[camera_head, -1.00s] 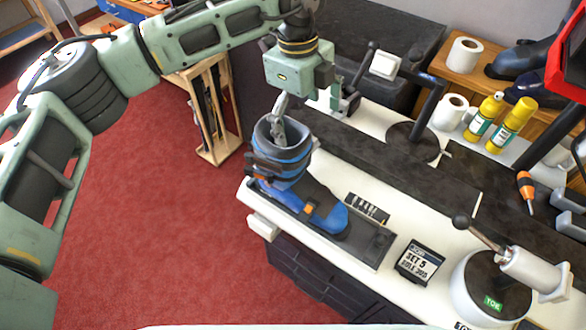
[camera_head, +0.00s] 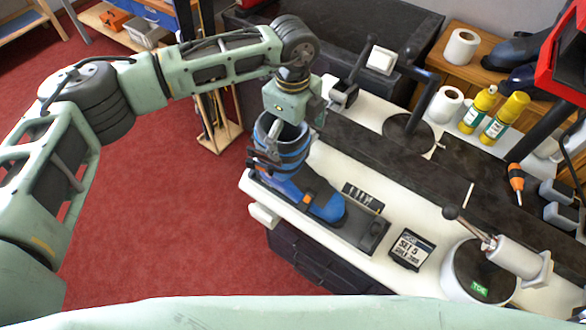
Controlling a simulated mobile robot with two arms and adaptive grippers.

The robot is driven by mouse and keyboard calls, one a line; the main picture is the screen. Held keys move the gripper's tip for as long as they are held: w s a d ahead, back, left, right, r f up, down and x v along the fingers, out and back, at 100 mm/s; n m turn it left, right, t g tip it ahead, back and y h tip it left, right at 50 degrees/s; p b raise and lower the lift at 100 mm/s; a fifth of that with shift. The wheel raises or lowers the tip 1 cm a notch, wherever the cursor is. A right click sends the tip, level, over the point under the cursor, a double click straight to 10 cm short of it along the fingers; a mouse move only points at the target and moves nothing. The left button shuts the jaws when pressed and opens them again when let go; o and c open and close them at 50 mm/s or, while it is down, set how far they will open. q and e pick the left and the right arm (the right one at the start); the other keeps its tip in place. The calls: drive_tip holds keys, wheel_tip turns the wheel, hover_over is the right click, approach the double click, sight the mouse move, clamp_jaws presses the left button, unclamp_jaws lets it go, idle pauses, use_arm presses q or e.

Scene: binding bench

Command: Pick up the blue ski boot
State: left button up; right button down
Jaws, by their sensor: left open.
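The blue ski boot (camera_head: 318,199) stands upright on a dark plate (camera_head: 366,231) on the white bench, toe pointing to the lower right. Its tall blue cuff (camera_head: 292,153) has dark buckles, and an orange buckle sits on the instep. My left gripper (camera_head: 275,137) is open at the top of the cuff, pointing down, with its finger parts overlapping the cuff opening. I cannot tell whether the fingers touch the cuff, as part of them is hidden. My right gripper is not in view.
A black lever stand (camera_head: 405,128) is behind the boot. A "SET 5" display (camera_head: 411,249) and a lever device (camera_head: 482,270) are to the right. The red floor is free at left.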

use_arm(q)
drive_tip(key=shift+c, duration=0.5)
drive_tip(key=c, duration=1.3)
drive_tip(key=shift+w+r, duration=0.1)
drive_tip(key=shift+c, duration=0.9)
drive_tip(key=shift+r, duration=0.1)
